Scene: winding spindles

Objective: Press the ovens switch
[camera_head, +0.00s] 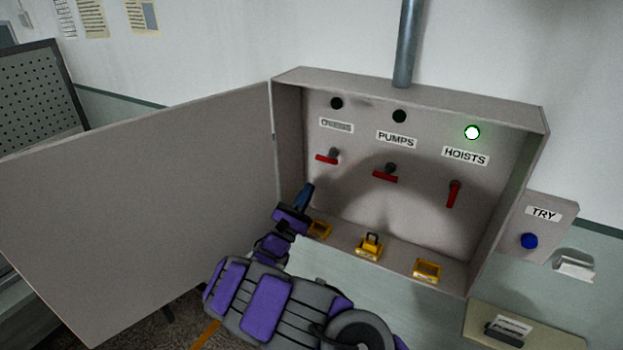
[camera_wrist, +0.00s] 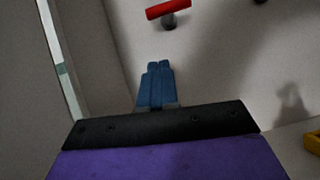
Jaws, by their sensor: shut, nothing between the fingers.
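The ovens switch (camera_head: 328,157) is a red lever on a dark knob, lying roughly level under the left label (camera_head: 336,125), which is blurred. The lamp (camera_head: 337,103) above it is dark. The switch also shows at the top of the wrist view (camera_wrist: 168,10). My gripper (camera_head: 306,193) has blue fingers held together with nothing between them. It is inside the grey switch box (camera_head: 420,93), below and slightly left of the ovens switch and apart from it. In the wrist view the fingertips (camera_wrist: 159,66) point up toward the lever, with a gap between.
The pumps switch (camera_head: 386,174) is level and the hoists switch (camera_head: 454,193) points down under a lit green lamp (camera_head: 472,132). Yellow pieces (camera_head: 427,270) sit along the box's bottom. The open door (camera_head: 140,205) stands left. A blue TRY button (camera_head: 529,241) is at right.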

